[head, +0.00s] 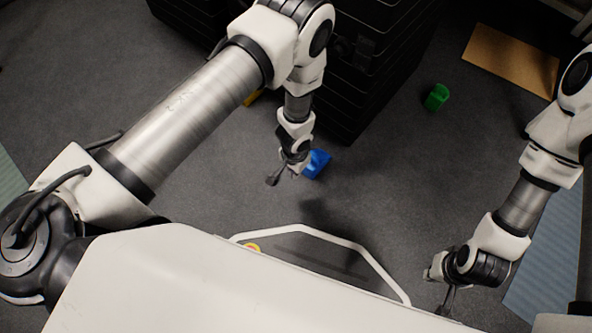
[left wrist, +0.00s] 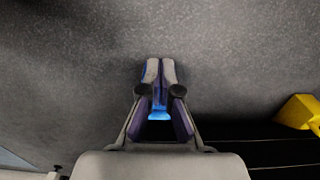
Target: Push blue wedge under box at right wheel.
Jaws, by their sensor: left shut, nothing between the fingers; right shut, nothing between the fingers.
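The blue wedge (head: 317,163) lies on the grey floor near the front corner of the black box (head: 366,84). A gap of floor seems to separate them. My left gripper (head: 286,172) is shut and empty, low down just left of the wedge in the head view. In the left wrist view its closed fingers (left wrist: 160,72) point away, and a bit of the blue wedge (left wrist: 158,113) shows between and behind them. Whether they touch it I cannot tell. I cannot make out the box's wheel. My right gripper (head: 441,285) is shut and empty at the lower right, far from the wedge.
A green block (head: 437,97) stands on the floor right of the box. A yellow block (left wrist: 300,112) lies by the box's other side, mostly hidden by my left arm in the head view. A brown board (head: 511,60) lies at the upper right. Floor right of the wedge is clear.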

